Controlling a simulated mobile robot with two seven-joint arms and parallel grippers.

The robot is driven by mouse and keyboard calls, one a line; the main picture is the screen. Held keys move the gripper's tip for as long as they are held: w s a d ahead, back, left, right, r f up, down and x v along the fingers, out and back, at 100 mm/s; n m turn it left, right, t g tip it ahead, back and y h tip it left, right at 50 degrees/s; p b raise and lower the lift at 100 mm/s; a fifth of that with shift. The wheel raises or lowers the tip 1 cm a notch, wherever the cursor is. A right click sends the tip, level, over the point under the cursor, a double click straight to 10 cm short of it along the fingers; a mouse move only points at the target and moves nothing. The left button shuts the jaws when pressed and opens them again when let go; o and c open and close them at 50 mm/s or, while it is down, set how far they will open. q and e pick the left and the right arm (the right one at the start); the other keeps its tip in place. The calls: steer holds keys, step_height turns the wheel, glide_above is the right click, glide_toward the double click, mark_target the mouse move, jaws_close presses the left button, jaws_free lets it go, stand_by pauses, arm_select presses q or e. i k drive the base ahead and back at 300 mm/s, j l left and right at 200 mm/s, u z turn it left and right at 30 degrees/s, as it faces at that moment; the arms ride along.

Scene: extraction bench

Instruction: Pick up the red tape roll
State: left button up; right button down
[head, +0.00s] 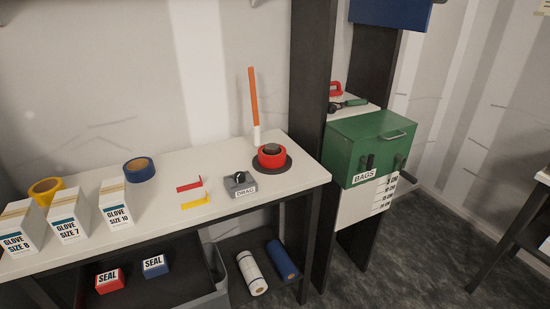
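The red tape roll (272,154) lies flat around a dark hub on a round dark base (285,165), near the right end of the white bench top. A grey block labelled DRAG (241,187), with a black knob on top, stands just to its left and nearer to me. Neither of my grippers is in the head view, and nothing touches the roll from above.
An orange-and-white upright stick (254,108) stands behind the roll. A dark post (312,90) and green BAGS box (368,145) are to the right. Blue (139,169) and yellow (46,190) rolls and glove boxes (68,216) stand left. Red (189,186) and yellow (195,201) pieces lie mid-bench.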

mark_target(277, 160)
steer(key=i+l, duration=0.2)
steer(key=l, duration=0.15)
steer(key=i+l+u, duration=0.15)
steer(key=l, duration=0.2)
steer(key=i+l, duration=0.25)
steer(key=l, duration=0.15)
steer(key=i+l+u, duration=0.1)
steer(key=l, duration=0.25)
steer(key=i+l, duration=0.25)
steer(key=l, duration=0.15)
steer(key=i+l+u, duration=0.15)
steer(key=l, duration=0.25)
